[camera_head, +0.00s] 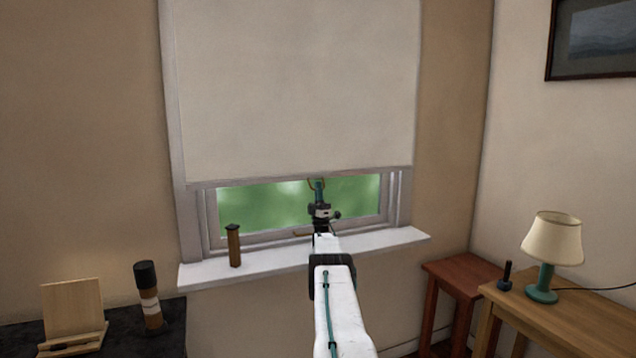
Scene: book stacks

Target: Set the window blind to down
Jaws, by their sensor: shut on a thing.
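The window blind (300,90) is a plain cream sheet that hangs over most of the window. Its bottom edge is a little above the sill, and a strip of green outdoors shows below it. My gripper (317,184) is at the middle of the blind's bottom edge, at the end of my white arm. It is shut on a small ring-shaped pull at that edge. The pull is small and partly hidden by the gripper.
A brown post with a dark top (234,246) stands on the white sill (270,261), left of my arm. A red-brown stool (462,274) and a wooden table (570,325) with a lamp (551,240) stand right. A dark surface with a wooden stand (72,308) and a bottle-like object (149,295) is left.

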